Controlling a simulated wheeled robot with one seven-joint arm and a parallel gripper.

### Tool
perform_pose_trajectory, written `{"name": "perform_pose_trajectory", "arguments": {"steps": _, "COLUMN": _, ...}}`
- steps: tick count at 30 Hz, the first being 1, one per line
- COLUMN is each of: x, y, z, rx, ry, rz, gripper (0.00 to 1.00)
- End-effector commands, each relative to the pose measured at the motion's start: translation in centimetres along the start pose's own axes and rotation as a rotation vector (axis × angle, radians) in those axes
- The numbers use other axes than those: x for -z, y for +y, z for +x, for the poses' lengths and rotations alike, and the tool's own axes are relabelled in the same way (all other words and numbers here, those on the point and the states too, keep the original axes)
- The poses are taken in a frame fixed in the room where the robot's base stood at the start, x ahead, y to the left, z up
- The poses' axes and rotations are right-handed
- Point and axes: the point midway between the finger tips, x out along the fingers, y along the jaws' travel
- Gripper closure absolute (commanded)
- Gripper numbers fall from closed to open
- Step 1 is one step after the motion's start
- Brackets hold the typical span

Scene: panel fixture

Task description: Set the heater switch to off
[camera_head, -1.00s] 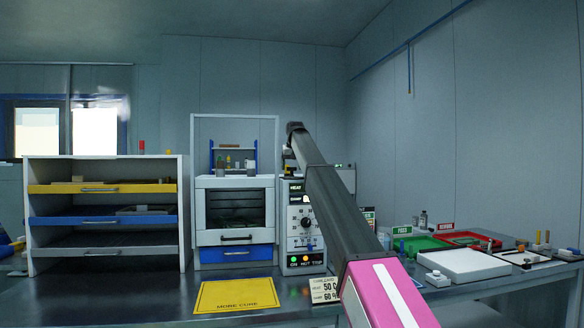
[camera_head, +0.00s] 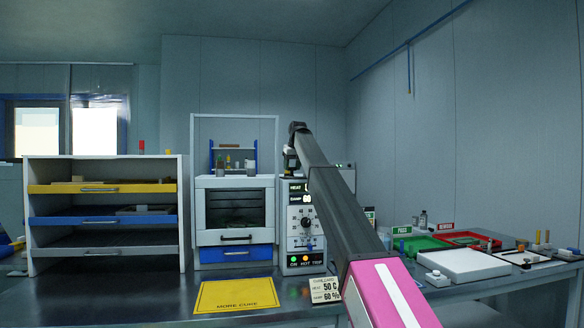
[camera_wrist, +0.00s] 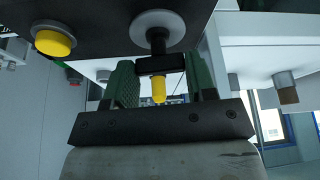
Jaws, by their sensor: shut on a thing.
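The heater control unit (camera_head: 301,225) stands on the bench right of the oven, with small displays, a round dial and a row of lamps marked ON, HOT and TRIP. In the wrist view, a black switch lever with a yellow tip (camera_wrist: 158,90) sticks out from a round grey collar (camera_wrist: 158,31) on a dark panel. My gripper (camera_wrist: 160,74) has its green fingers on either side of this lever and is shut on it. The fingers are hidden in the head view.
A round yellow button (camera_wrist: 54,41) sits on the dark panel beside the lever. The oven (camera_head: 235,220) stands left of the unit, and a yellow mat (camera_head: 237,295) lies in front. Green (camera_head: 418,245) and red (camera_head: 470,239) trays are at right.

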Motion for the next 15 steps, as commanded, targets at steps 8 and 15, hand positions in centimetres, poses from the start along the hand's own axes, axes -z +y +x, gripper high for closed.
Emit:
{"name": "perform_pose_trajectory", "arguments": {"steps": 8, "x": 0.09, "y": 0.27, "z": -0.03, "rx": 0.099, "ry": 0.0, "rz": -0.235, "gripper": 0.73}}
{"name": "perform_pose_trajectory", "arguments": {"steps": 15, "x": 0.17, "y": 0.4, "z": -0.01, "rx": 0.186, "ry": -0.001, "rz": -0.446, "gripper": 0.73}}
